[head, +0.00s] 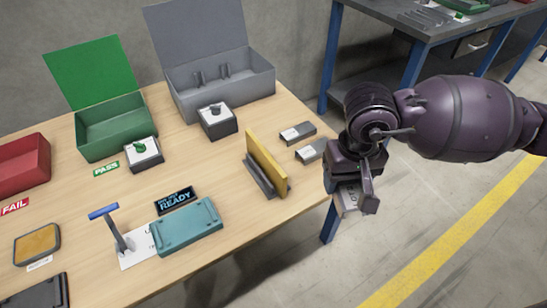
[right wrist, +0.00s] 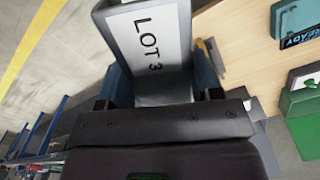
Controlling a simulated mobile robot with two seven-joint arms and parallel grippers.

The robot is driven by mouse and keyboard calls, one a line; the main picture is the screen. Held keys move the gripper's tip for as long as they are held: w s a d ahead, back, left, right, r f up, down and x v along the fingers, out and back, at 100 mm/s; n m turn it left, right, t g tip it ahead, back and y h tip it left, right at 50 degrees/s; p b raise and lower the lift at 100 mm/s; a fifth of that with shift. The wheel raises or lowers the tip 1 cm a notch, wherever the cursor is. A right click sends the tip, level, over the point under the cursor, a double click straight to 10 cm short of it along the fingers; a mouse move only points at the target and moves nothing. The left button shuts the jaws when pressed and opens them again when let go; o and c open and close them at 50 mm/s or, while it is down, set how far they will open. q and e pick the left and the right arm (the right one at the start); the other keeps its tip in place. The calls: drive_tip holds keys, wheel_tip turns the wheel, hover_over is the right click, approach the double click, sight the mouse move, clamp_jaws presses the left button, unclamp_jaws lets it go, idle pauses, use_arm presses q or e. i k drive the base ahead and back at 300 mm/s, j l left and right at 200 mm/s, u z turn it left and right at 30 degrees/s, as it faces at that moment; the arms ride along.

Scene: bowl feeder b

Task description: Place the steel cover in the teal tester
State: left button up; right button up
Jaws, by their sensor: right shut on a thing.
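My right gripper (head: 352,190) is shut on a grey piece with a white label reading LOT 3 (right wrist: 150,45). In the head view it hangs beyond the right edge of the table, and the piece is partly hidden by the gripper. I cannot tell from its shape whether this is the steel cover. The teal tester (head: 187,232) lies at the table's front middle, well left of the gripper, with its display (head: 176,200) reading READY. A blue-handled lever (head: 113,230) stands at its left. My left gripper is not in view.
A yellow plate (head: 266,163) stands upright in a grey holder, between gripper and tester. Two small grey-and-white blocks (head: 297,132) (head: 310,150) lie near the right edge. Open green (head: 115,125), grey (head: 222,85) and red (head: 22,162) bins line the back and left.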

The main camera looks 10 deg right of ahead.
sight(185, 223)
drive_tip(key=i+u, duration=0.1)
drive_tip(key=u, duration=0.3)
drive_tip(key=i+l+u, duration=0.1)
drive_tip(key=u, duration=0.3)
drive_tip(key=i+l+u, duration=0.1)
drive_tip(key=u, duration=0.3)
